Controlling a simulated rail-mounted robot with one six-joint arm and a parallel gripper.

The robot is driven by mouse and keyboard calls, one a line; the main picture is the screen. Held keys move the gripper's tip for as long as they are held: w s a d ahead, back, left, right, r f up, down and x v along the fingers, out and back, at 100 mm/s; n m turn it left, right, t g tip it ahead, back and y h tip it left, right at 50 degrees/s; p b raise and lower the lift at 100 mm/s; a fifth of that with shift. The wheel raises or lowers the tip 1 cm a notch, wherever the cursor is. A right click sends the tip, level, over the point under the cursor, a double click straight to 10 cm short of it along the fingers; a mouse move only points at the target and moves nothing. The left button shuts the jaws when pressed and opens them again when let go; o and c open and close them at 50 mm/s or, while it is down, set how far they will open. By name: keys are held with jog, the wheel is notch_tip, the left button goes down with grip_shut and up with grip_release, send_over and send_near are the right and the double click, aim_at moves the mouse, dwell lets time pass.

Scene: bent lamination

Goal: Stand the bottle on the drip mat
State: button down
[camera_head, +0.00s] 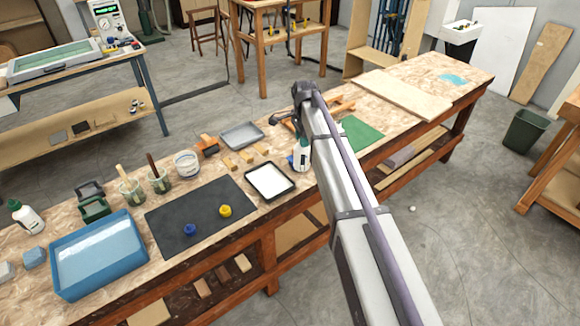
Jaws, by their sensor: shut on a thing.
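A white bottle with a dark green top (302,158) is upright just left of my arm, near the front edge of the bench. My gripper (301,136) is at its top and shut on it; the fingers are small and partly hidden by my arm. I cannot tell whether the bottle's base touches the bench. A flat green mat (362,136) lies on the bench right of my arm, its left part hidden. A large dark grey mat (165,222) lies further left. I cannot tell which is the drip mat.
A black-rimmed tray with a white inside (290,186) lies just left of the bottle. Further left are a blue bin (98,285), brush jars (131,192), a yellow piece (225,211), a blue piece (190,230) and another white bottle (27,219). A board (402,97) lies right.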

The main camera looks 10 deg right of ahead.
aim_at(302, 154)
notch_tip(302, 154, down, 7)
jog(key=b, duration=0.5)
jog(key=shift+f, duration=0.2)
jog(key=shift+r, duration=0.3)
jog(key=shift+f, duration=0.1)
jog(key=c, duration=1.4)
grip_release()
jog(key=shift+f, duration=0.1)
jog(key=shift+o, duration=0.9)
jog(key=o, duration=0.3)
